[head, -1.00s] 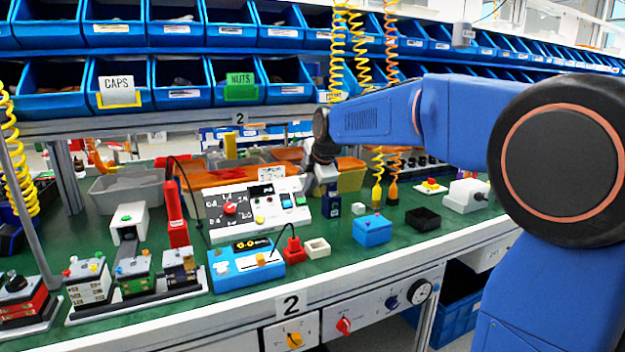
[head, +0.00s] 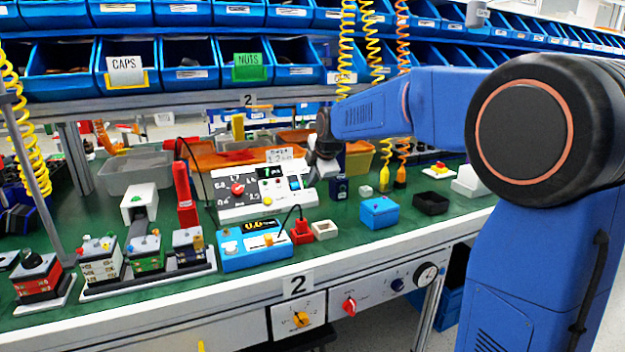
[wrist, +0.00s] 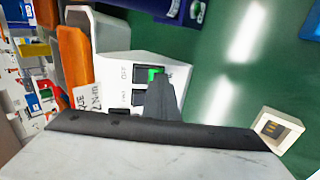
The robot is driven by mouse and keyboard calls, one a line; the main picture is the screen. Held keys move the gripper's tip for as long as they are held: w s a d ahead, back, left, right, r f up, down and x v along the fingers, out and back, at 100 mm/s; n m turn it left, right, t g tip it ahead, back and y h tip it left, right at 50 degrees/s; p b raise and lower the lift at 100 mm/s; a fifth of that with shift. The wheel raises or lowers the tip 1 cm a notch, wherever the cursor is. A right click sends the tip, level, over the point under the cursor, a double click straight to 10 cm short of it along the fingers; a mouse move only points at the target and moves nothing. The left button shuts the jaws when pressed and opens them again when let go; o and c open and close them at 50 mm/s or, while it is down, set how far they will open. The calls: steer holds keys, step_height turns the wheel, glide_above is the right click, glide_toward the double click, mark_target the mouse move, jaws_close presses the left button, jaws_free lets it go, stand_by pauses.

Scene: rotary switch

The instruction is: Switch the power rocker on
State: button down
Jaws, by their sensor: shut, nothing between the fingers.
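The white control panel (head: 225,209) stands on the green bench, with a red knob (head: 238,188), a small display (head: 269,172) lit with green characters, and a blue-looking rocker area (head: 295,183) at its right. In the wrist view the panel (wrist: 112,67) shows two dark rockers side by side. The upper rocker (wrist: 155,75) shows bright green; the lower rocker (wrist: 139,99) looks dark. Their labels are too small to tell which is power. My gripper (wrist: 160,84) is shut and empty, its dark tip at the green rocker and partly hiding it. Contact cannot be told.
A blue meter box (head: 250,262) with a lit display stands in front of the panel. A red plug block (head: 301,232), a white square socket (head: 325,229), a blue box (head: 379,212) and a black tray (head: 431,203) stand nearby. Green bench shows bare between them.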

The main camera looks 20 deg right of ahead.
steer(key=shift+r, duration=0.15)
steer(key=shift+r, duration=0.6)
